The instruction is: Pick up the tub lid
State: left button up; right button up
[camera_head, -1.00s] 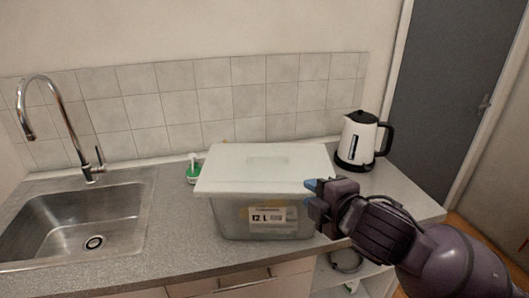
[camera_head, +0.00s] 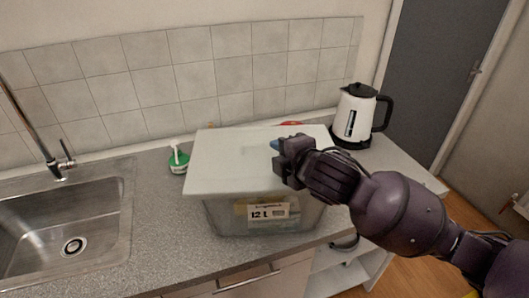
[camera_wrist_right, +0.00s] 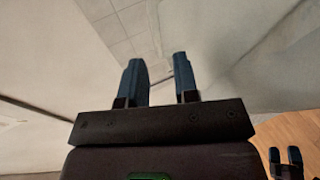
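The tub lid (camera_head: 225,165) is a pale, flat rectangle on top of a clear plastic tub (camera_head: 232,218) with a "12 L" label.
A steel sink (camera_head: 65,225) with a tap is on the left. A green-and-white bottle or brush (camera_head: 178,160) stands behind the tub's left side. A white kettle (camera_head: 356,115) stands at the back right. A tiled wall (camera_head: 190,80) closes off the back. Counter left of the tub is clear.

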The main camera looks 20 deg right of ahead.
aim_at(266, 144)
jog(key=shift+p+x, duration=0.5)
jog(key=shift+x, duration=2.4)
jog(key=shift+r, duration=0.15)
grip_shut()
